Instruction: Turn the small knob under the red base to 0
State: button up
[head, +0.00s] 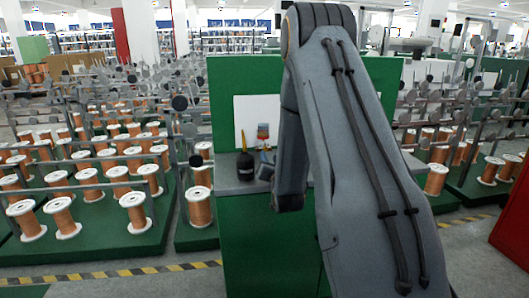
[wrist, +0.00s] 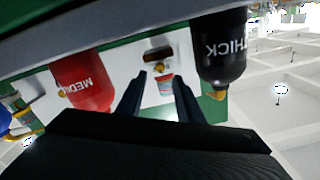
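In the wrist view my gripper (wrist: 158,92) is open, with two dark fingers apart and pointing at a white panel. Between them is a small red-and-pale piece (wrist: 165,84), too small to make out. Just above it in the picture is a dark slot-like part (wrist: 158,53) with an orange-red spot. I cannot tell which of these is the knob, and no 0 mark is readable. In the head view a small red, yellow and blue item (head: 263,131) stands before a white panel.
In the wrist view a red container marked MEDI (wrist: 84,80) and a black one marked THICK (wrist: 222,50) flank the fingers, lettering upside down. In the head view dark bottles (head: 245,166) stand on a grey shelf (head: 228,183) of a green cabinet (head: 245,240). Copper spools surround it.

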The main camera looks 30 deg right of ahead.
aim_at(266, 149)
jog(key=x, duration=0.6)
jog(key=shift+w+d+p, duration=0.1)
jog(key=shift+w+p, duration=0.2)
jog(key=shift+w, duration=0.05)
jog(key=shift+c, duration=0.3)
grip_shut()
